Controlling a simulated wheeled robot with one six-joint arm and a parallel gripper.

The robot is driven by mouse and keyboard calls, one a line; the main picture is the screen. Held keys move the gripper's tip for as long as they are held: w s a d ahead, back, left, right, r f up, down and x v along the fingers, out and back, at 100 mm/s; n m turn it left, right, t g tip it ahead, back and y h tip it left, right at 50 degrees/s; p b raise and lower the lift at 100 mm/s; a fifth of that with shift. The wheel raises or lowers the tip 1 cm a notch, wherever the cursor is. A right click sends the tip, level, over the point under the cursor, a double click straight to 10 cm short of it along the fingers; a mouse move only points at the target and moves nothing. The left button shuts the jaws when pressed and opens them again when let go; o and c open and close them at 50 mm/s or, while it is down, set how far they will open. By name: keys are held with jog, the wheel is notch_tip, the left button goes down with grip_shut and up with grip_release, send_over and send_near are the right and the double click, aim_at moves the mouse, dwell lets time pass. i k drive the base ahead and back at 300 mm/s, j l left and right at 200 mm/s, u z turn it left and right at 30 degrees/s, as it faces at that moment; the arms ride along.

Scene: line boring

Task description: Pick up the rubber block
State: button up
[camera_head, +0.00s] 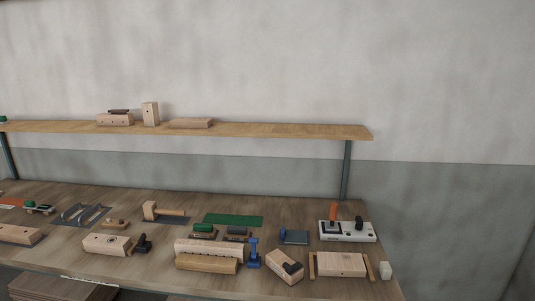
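I cannot tell for sure which thing is the rubber block. A small off-white block (385,271) stands at the right end of the workbench, just right of a light wooden block with strips at its ends. A flat dark grey-blue block (296,237) lies farther back, left of the white tool holder. Green-topped and dark-topped sanding blocks (203,230) lie near the middle of the bench. My gripper is not in view.
The workbench (185,205) carries several drilled wooden blocks, a mallet (163,212), a blue clamp (253,254), a green mat (234,220) and a white tool holder (347,231). A wooden shelf (290,131) runs above its back, with its right support (346,170) near the bench end.

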aim_at(386, 272)
jog(key=i, duration=0.1)
jog(key=i+l, duration=0.15)
jog(key=l, duration=0.2)
jog(key=i+l+u, duration=0.15)
jog(key=i+l, duration=0.2)
jog(key=l, duration=0.3)
jog(key=i+l+u, duration=0.15)
jog(key=l, duration=0.2)
jog(key=i+l, duration=0.15)
jog(key=l, duration=0.2)
jog(key=i+l+u, duration=0.1)
jog(key=l, duration=0.3)
